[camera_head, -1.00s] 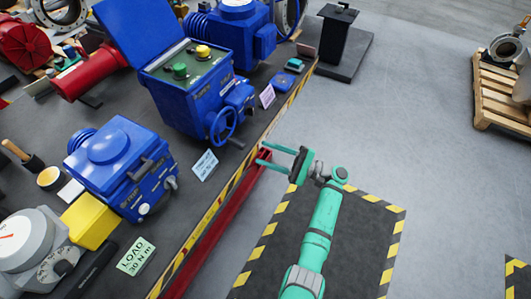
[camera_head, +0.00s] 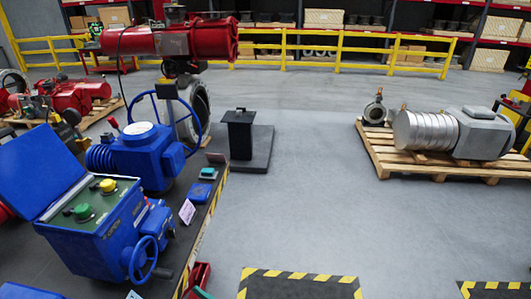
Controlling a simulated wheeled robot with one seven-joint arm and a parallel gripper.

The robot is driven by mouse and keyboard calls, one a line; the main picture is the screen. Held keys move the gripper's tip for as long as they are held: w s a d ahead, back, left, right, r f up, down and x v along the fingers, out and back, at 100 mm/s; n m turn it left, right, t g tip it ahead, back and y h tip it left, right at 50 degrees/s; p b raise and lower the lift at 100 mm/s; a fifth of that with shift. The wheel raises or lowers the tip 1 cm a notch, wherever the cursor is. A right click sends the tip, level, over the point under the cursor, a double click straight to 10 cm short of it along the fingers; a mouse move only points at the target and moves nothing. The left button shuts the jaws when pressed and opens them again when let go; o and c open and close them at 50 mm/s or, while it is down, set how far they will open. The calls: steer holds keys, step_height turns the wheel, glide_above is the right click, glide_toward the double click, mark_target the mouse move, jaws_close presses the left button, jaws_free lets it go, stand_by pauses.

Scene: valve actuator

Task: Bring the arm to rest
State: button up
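My arm is out of the picture now, apart from a small teal sliver (camera_head: 203,294) at the bottom edge, which looks like a tip of my gripper. It shows beside the end of a red rail (camera_head: 198,275) along the bench's front edge. Whether the fingers are open or shut, and whether they touch the rail, cannot be seen. The blue control box (camera_head: 95,225) with green and yellow knobs and a blue handwheel (camera_head: 144,260) stands on the bench, its lid raised.
A blue actuator (camera_head: 148,155) and a teal device (camera_head: 208,173) sit farther along the bench. A black pedestal (camera_head: 239,135) stands beyond its end. A pallet (camera_head: 395,165) with a silver cylinder (camera_head: 425,132) is at right. Grey floor between is clear, with a striped mat (camera_head: 300,285) in front.

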steer(key=s+d+n+t+h, duration=0.2)
steer(key=s+d+n+h, duration=0.7)
steer(key=s, duration=0.5)
steer(key=s+d+n+t+h, duration=0.3)
steer(key=s+d+n+h, duration=0.7)
steer(key=s+n+h, duration=0.4)
steer(key=shift+s+d+f+n, duration=0.2)
steer(key=shift+s+n, duration=0.35)
steer(key=shift+n, duration=0.45)
steer(key=shift+a, duration=0.1)
